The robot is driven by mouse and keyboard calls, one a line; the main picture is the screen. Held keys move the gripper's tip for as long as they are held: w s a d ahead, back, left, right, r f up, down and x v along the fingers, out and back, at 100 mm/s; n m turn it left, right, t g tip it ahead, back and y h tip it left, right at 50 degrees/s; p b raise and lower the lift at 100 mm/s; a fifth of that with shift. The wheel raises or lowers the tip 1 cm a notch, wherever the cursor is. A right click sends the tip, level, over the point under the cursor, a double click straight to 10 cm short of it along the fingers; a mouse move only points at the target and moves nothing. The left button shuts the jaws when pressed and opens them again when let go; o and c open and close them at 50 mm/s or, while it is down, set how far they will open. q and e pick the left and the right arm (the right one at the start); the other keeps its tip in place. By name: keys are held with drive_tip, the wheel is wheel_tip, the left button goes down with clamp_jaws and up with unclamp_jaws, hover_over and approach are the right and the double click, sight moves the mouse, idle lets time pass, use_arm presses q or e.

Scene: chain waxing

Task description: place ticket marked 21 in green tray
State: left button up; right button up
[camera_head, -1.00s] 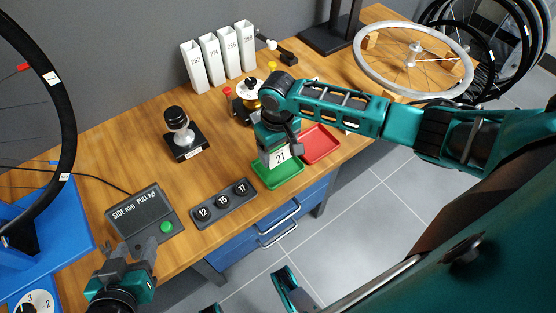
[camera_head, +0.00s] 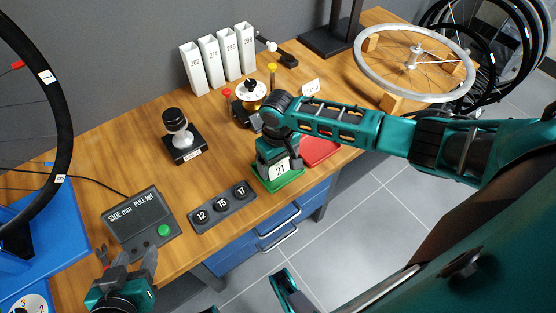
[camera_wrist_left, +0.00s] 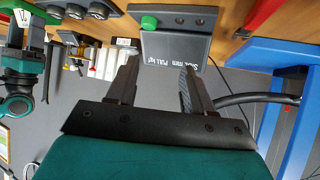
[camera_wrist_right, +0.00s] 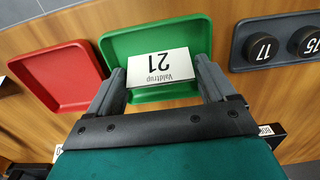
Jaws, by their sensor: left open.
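The white ticket marked 21 (camera_head: 280,169) is at the green tray (camera_head: 262,183), with its number facing the head camera. In the right wrist view the ticket (camera_wrist_right: 160,66) lies across the gap between both fingers, over the green tray (camera_wrist_right: 120,45). My right gripper (camera_wrist_right: 160,80) is shut on the ticket's side edges, low over the tray. Whether the ticket touches the tray floor is unclear. My left gripper (camera_head: 126,262) is open and empty in front of the grey display box (camera_head: 140,222); its fingers also show in the left wrist view (camera_wrist_left: 158,75).
A red tray (camera_head: 322,150) adjoins the green tray on the right. A grey holder with black discs 12, 15 and 17 (camera_head: 222,207) is on the left. Several white numbered boxes (camera_head: 217,60) stand by the wall. A wheel (camera_head: 414,63) rests at the back right.

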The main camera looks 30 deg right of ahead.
sight(278, 162)
drive_tip(key=shift+r, duration=0.1)
wheel_tip(278, 162, up, 7)
drive_tip(key=p, duration=0.2)
drive_tip(key=shift+r+p, duration=0.2)
drive_tip(key=shift+p, duration=0.15)
drive_tip(key=s+a+n+t+y+p, duration=0.1)
drive_tip(key=s+a+t+y, duration=0.35)
drive_tip(key=a, duration=0.55)
use_arm(q)
drive_tip(key=r, duration=0.2)
drive_tip(key=shift+s+a+r, duration=0.1)
drive_tip(key=shift+a+r, duration=0.3)
use_arm(e)
drive_tip(key=s+d+r+t+h, duration=0.1)
drive_tip(key=s+d+t, duration=0.3)
drive_tip(key=s+t, duration=0.2)
drive_tip(key=shift+s+d+r+h, duration=0.25)
drive_tip(key=shift+s+r+h, duration=0.15)
drive_tip(key=shift+s, duration=0.1)
use_arm(q)
drive_tip(key=shift+r, duration=0.1)
use_arm(e)
drive_tip(key=shift+r, duration=0.1)
